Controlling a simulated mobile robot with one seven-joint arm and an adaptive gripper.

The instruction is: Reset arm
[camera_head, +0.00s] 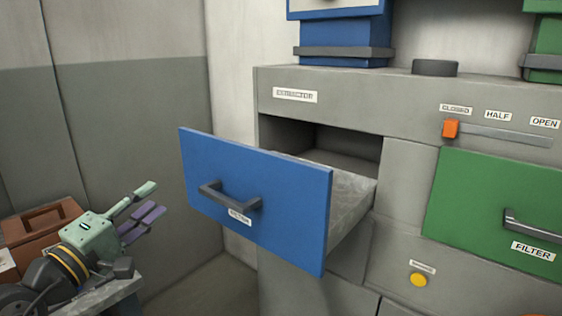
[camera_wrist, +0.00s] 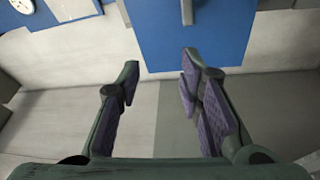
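My gripper (camera_head: 156,200) is at the lower left of the head view, left of the blue drawer and apart from it. In the wrist view its fingers (camera_wrist: 161,74) stand apart with nothing between them, so it is open and empty. The blue drawer (camera_head: 285,195) is pulled out of the grey cabinet, with a dark handle (camera_head: 230,196) on its front. A blue front with a handle (camera_wrist: 187,12) also shows at the top of the wrist view.
A green drawer (camera_head: 490,195) labelled FILTER is at the right. An orange slider (camera_head: 450,128) sits below the CLOSED label. A yellow button (camera_head: 418,280) is on the lower cabinet. A brown box (camera_head: 40,222) stands behind my arm. Free room lies between my gripper and the blue drawer.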

